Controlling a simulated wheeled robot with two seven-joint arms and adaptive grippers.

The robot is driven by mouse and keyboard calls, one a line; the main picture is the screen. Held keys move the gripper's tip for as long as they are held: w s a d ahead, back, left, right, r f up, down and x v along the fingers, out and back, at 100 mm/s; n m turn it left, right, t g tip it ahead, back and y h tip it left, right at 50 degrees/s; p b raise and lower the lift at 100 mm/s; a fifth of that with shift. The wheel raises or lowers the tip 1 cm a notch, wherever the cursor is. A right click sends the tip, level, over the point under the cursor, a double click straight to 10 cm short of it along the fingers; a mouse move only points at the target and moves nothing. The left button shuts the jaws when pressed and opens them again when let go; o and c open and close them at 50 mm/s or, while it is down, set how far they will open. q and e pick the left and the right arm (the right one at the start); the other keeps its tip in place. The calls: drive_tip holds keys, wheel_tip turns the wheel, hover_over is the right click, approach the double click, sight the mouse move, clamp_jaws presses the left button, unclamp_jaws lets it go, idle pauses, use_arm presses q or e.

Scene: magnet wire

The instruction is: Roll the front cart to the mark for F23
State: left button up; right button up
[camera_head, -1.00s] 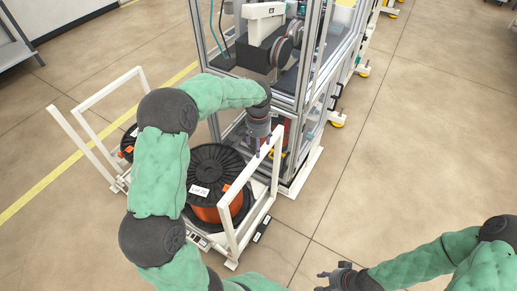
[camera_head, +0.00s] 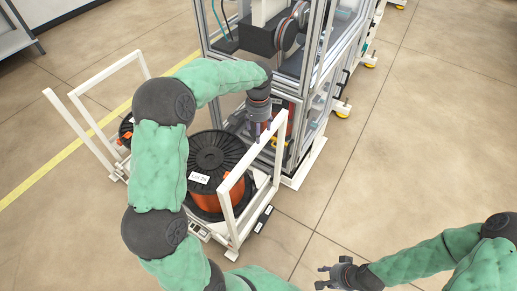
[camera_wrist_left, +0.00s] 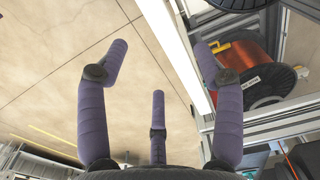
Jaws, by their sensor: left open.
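The front cart (camera_head: 232,256) is a white frame on the floor with a tall handle (camera_head: 229,205). It carries a black-flanged spool (camera_head: 213,157) of orange wire with a white label. My left gripper (camera_head: 262,136) is at the handle's top bar, fingers pointing down. In the left wrist view its fingers (camera_wrist_left: 160,75) are spread, and a white bar (camera_wrist_left: 175,48) runs between the middle and right fingers. I cannot tell if they touch it. My right gripper (camera_head: 328,277) has spread fingers and is empty at the bottom, away from the cart. No F23 mark is readable.
A second white cart (camera_head: 92,137) with a spool stands to the left, partly hidden by my left arm. A metal-framed machine (camera_head: 300,90) stands right behind the front cart. A yellow floor line (camera_head: 45,183) runs at left. The floor on the right is open.

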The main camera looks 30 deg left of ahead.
sight(258, 146)
use_arm(q)
wheel_tip(258, 146, down, 10)
drive_tip(key=b, duration=0.2)
drive_tip(key=shift+r+b, duration=0.25)
drive_tip(key=shift+b, duration=0.15)
